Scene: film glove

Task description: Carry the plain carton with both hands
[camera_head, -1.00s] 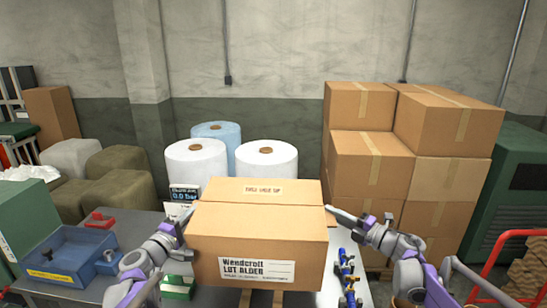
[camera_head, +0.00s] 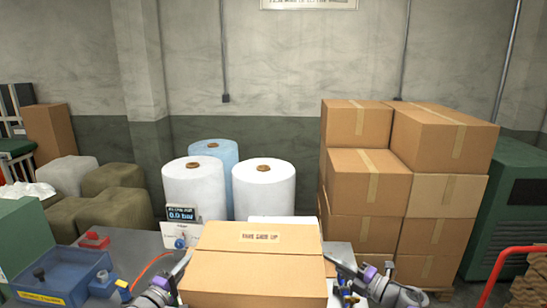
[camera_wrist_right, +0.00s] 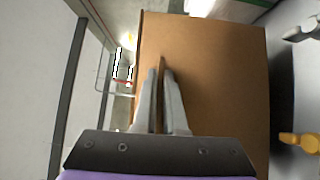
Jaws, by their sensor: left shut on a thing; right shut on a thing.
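The plain brown carton (camera_head: 255,284) is at the bottom middle of the head view, with a printed label on its top. Its lower part is cut off by the picture edge. My left gripper (camera_head: 184,268) is at the carton's left side and my right gripper (camera_head: 338,266) at its right side. In the right wrist view the fingers (camera_wrist_right: 164,88) are closed together against the carton's side (camera_wrist_right: 220,75), around what looks like a thin edge. The left fingertips are small and partly hidden. Whether the carton touches the table below is hidden.
A grey table (camera_head: 135,243) holds a blue bin (camera_head: 62,278) at left and a small display device (camera_head: 181,226) behind the carton. White rolls (camera_head: 264,189) and a blue roll (camera_head: 214,152) stand behind. Stacked boxes (camera_head: 365,180) are at right, near a red rail (camera_head: 497,275).

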